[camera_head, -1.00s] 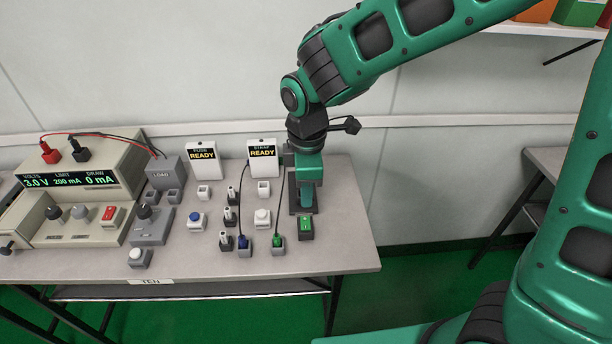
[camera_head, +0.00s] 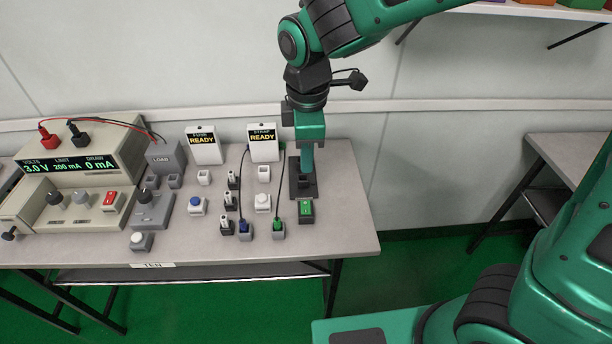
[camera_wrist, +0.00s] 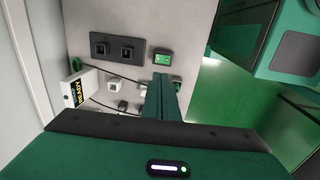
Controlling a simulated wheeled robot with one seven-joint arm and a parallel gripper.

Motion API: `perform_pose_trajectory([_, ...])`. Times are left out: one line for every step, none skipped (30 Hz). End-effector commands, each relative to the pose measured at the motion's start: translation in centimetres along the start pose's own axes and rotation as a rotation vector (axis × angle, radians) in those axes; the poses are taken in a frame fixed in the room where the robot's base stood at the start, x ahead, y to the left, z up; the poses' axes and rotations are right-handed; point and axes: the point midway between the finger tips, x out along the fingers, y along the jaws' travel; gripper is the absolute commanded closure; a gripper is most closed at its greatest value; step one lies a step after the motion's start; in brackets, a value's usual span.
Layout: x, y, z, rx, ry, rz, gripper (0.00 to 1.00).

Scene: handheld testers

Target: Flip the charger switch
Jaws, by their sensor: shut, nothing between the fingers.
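The charger appears to be the dark plate (camera_head: 293,188) at the right end of the bench, with square dark sockets standing on it. It also shows in the wrist view (camera_wrist: 130,45). A dark box with a green rocker switch (camera_head: 306,208) sits just in front of the plate; the green switch also shows in the wrist view (camera_wrist: 162,58). My gripper (camera_head: 306,171) is shut and empty, pointing down above the plate, behind the switch in the head view. In the wrist view its fingers (camera_wrist: 161,82) hide part of the bench.
Corded plugs (camera_head: 278,228), several black-and-white posts, a white button (camera_head: 263,203) and a blue button (camera_head: 196,205) lie left of the switch. A power supply (camera_head: 82,160) fills the left end. The bench's right edge is close by.

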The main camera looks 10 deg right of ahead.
Motion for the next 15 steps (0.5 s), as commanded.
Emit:
perform_pose_trajectory([-0.1, 0.0, -0.1, -0.003, 0.001, 0.013, 1.00])
perform_pose_trajectory([-0.1, 0.1, -0.1, -0.003, 0.001, 0.018, 1.00])
perform_pose_trajectory([-0.1, 0.1, -0.1, -0.001, 0.000, 0.021, 1.00])
perform_pose_trajectory([-0.1, 0.1, 0.0, -0.001, 0.000, 0.022, 1.00])
perform_pose_trajectory([-0.1, 0.1, 0.0, -0.001, 0.000, 0.021, 1.00])
perform_pose_trajectory([-0.1, 0.1, 0.0, 0.000, 0.000, 0.021, 1.00])
perform_pose_trajectory([-0.1, 0.1, 0.0, 0.000, 0.000, 0.021, 1.00])
perform_pose_trajectory([-0.1, 0.1, 0.0, 0.000, 0.000, 0.021, 1.00])
perform_pose_trajectory([-0.1, 0.1, 0.0, -0.001, 0.000, 0.021, 1.00])
perform_pose_trajectory([-0.1, 0.1, 0.0, -0.001, 0.000, 0.021, 1.00])
perform_pose_trajectory([0.0, 0.1, 0.1, -0.001, 0.000, 0.020, 1.00])
perform_pose_trajectory([0.1, 0.1, 0.1, -0.001, -0.001, 0.020, 1.00])
perform_pose_trajectory([0.3, 0.1, 0.1, -0.001, -0.001, 0.019, 1.00])
perform_pose_trajectory([0.5, 0.1, 0.1, -0.001, -0.002, 0.018, 1.00])
perform_pose_trajectory([0.9, 0.1, 0.1, -0.001, -0.002, 0.018, 1.00])
